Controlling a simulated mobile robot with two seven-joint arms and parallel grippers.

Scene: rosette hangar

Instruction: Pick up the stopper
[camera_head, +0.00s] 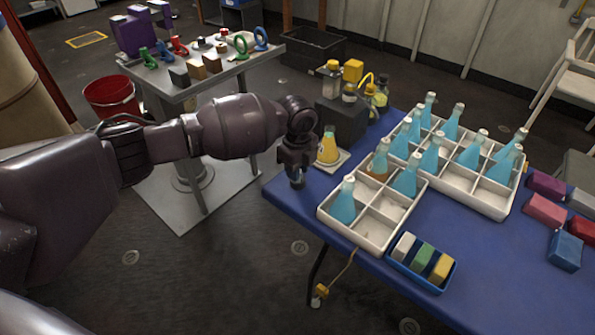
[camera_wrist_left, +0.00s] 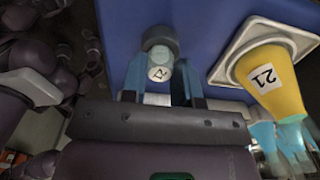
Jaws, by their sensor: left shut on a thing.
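My left gripper (camera_head: 297,181) is at the left corner of the blue table. It also shows in the left wrist view (camera_wrist_left: 160,83), where its two fingers are shut on the stopper (camera_wrist_left: 160,43). The stopper is a small dark grey round piece with a pale, marked end between the fingertips. In the head view the gripper hides most or all of it. I cannot tell whether the stopper touches the table. My right gripper is not in view.
A yellow conical flask (camera_head: 327,150) labelled 21 stands on a white square pad close beside the gripper. White divided trays (camera_head: 349,231) with several blue bottles stand right of it. A dark block (camera_head: 341,120) is behind. The table's left corner is bare.

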